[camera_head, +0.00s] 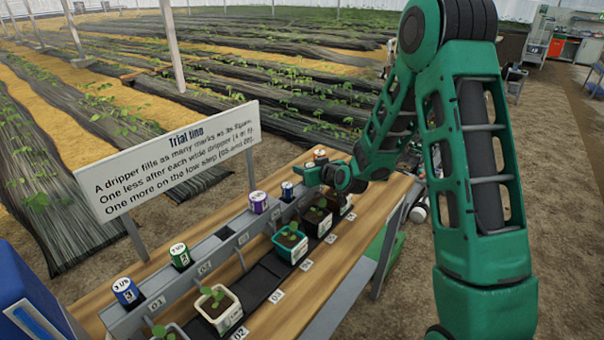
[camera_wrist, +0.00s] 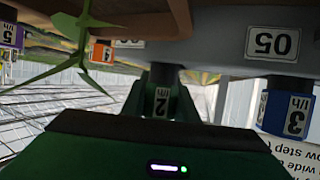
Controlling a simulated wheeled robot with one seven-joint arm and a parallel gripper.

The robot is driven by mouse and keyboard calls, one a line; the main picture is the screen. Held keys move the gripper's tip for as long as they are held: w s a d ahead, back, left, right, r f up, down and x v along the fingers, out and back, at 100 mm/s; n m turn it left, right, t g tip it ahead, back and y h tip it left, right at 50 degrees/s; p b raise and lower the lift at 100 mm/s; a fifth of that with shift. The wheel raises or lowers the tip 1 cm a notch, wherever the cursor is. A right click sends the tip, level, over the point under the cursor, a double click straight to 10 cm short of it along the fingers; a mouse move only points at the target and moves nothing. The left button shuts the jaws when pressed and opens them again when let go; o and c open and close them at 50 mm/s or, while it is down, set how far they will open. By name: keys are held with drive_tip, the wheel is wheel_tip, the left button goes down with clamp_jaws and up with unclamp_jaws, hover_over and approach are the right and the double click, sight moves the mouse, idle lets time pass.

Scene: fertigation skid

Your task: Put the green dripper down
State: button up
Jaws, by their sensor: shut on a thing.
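My gripper (camera_head: 314,177) is over the far part of the grey stepped rail (camera_head: 205,262), seen in the head view. In the wrist view my gripper (camera_wrist: 165,112) is shut on the green dripper (camera_wrist: 162,101), whose label reads 2 l/h. Its dark end meets the rail in the picture beside the 05 plate (camera_wrist: 272,42); I cannot tell whether it touches. A blue 3 l/h dripper (camera_wrist: 292,106) stands on the rail to the right in the wrist view. Another green dripper (camera_head: 180,257) stands near mark 01. The gripper hides the held dripper in the head view.
A blue dripper (camera_head: 126,291), a purple one (camera_head: 259,202) and another blue one (camera_head: 287,191) stand along the rail. Potted seedlings line its right side, including a teal pot (camera_head: 290,246) and a white pot (camera_head: 217,309). A sign (camera_head: 172,160) stands behind the rail.

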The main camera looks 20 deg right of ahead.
drive_tip(key=shift+f, duration=0.55)
drive_tip(key=o, duration=1)
drive_tip(key=shift+f, duration=0.1)
drive_tip(key=shift+s, duration=0.1)
drive_tip(key=v, duration=1.2)
drive_tip(key=shift+s, duration=0.1)
